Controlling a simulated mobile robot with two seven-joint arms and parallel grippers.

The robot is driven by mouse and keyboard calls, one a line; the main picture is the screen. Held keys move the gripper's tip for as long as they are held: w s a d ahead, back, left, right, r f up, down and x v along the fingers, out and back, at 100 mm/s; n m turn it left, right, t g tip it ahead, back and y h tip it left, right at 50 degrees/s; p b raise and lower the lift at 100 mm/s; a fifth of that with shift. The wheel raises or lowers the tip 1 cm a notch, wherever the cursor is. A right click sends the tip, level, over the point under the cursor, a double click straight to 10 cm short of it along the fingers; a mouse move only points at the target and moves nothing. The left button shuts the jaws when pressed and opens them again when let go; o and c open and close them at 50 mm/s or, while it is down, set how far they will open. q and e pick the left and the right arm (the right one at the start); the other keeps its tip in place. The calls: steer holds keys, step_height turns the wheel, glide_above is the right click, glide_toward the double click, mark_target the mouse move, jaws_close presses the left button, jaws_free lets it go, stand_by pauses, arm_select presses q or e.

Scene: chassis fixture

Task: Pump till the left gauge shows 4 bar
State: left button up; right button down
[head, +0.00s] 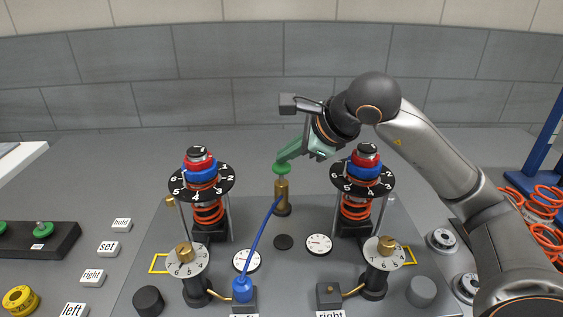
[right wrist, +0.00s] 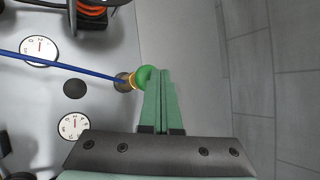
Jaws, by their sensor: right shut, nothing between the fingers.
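The brass hand pump (head: 282,195) stands upright at the back middle of the plate, with a green knob (head: 281,169) on top. My right gripper (head: 280,163) is shut and empty, its fingertips at the knob; I cannot tell whether they touch. In the right wrist view the fingertips (right wrist: 159,74) overlap the edge of the knob (right wrist: 146,75). A blue hose (head: 260,236) runs from the pump to the blue connector (head: 242,290) at the left port. The left gauge (head: 246,261) is a white dial beside the hose; its reading is too small to tell. My left gripper is out of view.
The right gauge (head: 319,245) lies right of a dark disc (head: 283,242). Spring towers with numbered dials stand left (head: 207,213) and right (head: 357,208) of the pump. Brass-knobbed dials (head: 187,262) (head: 384,251) stand in front. A green-button box (head: 42,236) and labels lie at left.

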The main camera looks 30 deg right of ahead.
steer(key=shift+f, duration=0.3)
steer(key=shift+f+b, duration=0.3)
steer(key=shift+b, duration=0.2)
steer(key=shift+f, duration=0.2)
stand_by(0.5)
steer(key=shift+r+p, duration=1.3)
steer(key=shift+r, duration=0.45)
